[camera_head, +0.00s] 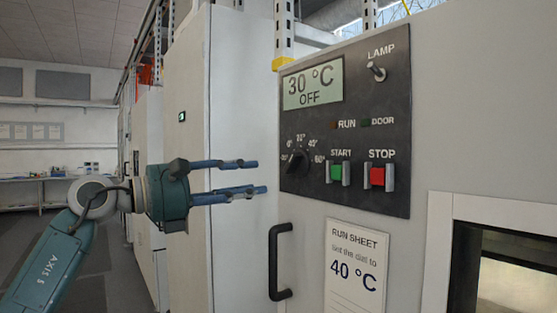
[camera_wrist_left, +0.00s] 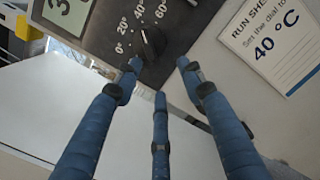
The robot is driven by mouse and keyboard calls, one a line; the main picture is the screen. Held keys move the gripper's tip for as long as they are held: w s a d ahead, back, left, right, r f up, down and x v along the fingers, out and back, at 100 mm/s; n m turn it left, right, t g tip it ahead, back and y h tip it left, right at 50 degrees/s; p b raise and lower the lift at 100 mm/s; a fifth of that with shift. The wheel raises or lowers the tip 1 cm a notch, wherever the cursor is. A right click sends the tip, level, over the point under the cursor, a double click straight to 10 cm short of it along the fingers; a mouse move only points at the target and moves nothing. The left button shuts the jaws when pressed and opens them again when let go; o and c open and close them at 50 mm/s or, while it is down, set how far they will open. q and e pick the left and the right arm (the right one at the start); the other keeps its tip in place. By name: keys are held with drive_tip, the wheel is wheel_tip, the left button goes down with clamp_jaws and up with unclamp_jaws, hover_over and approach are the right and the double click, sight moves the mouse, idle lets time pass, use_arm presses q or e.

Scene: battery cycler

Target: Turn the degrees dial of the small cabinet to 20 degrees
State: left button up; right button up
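The black degrees dial (camera_head: 299,161) sits on the dark control panel of the cabinet, ringed by marks including 0, 20, 40 and 60 degrees. My right gripper is not in view.
Beside the dial are the green START button (camera_head: 337,173) and red STOP button (camera_head: 378,177). A LAMP switch (camera_head: 376,71) sticks out above. Below are a black door handle (camera_head: 279,262) and a run sheet (camera_head: 355,268) reading 40 °C. A tall white cabinet (camera_head: 240,120) stands behind the gripper.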

sight(288, 161)
use_arm(q)
wheel_tip(288, 161, up, 4)
drive_tip(key=s+a+m+y, duration=0.1)
drive_tip(key=s+a+m, duration=0.1)
drive_tip(key=p+x, duration=0.5)
drive_tip(key=x, duration=0.6)
drive_tip(key=shift+d+r, duration=0.1)
drive_tip(key=shift+d, duration=0.15)
clamp_jaws()
